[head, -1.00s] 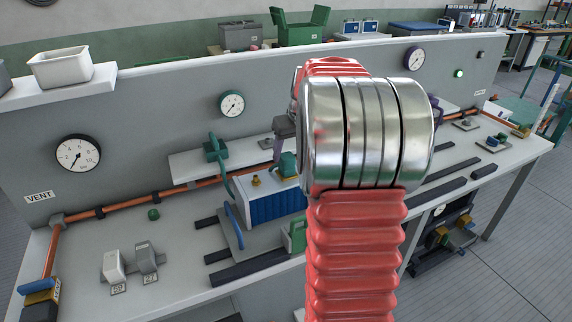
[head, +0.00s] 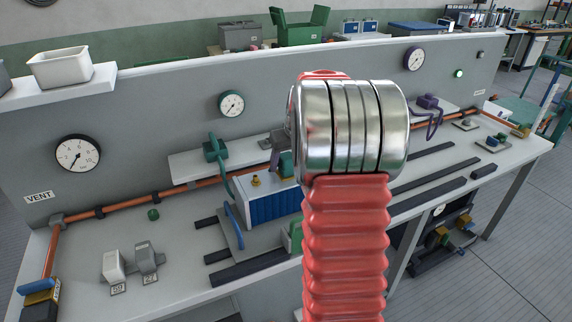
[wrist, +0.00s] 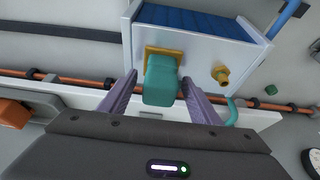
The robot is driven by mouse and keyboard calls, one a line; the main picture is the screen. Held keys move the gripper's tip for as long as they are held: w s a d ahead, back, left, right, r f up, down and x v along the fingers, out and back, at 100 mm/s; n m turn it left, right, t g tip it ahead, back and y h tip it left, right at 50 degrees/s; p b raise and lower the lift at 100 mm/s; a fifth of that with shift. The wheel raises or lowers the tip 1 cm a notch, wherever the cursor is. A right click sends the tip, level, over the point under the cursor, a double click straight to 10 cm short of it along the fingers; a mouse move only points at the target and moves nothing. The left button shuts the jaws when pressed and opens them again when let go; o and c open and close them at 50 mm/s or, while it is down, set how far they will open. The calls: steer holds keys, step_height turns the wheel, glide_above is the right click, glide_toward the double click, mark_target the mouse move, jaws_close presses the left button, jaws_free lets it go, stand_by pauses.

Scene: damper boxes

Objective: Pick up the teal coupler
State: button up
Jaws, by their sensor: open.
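The teal coupler (wrist: 160,80) is a rounded block on a brass-coloured base plate (wrist: 150,52), at the edge of a white box with blue fins (wrist: 205,40). In the wrist view it lies between the two purple fingers of my gripper (wrist: 158,88), with a gap on each side. The gripper is open and empty. In the head view the coupler (head: 285,164) shows as a small teal patch on the box (head: 270,207), partly hidden by my arm. My gripper (head: 276,143) is mostly hidden behind my arm there.
A brass fitting (wrist: 221,75) stands beside the coupler on the same box. A green hose unit (head: 214,152) is on the shelf to the left. An orange pipe (head: 120,206) runs along the back panel. Grey and white switches (head: 130,262) stand front left.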

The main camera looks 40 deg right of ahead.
steer(key=shift+c, duration=0.3)
steer(key=c, duration=1.2)
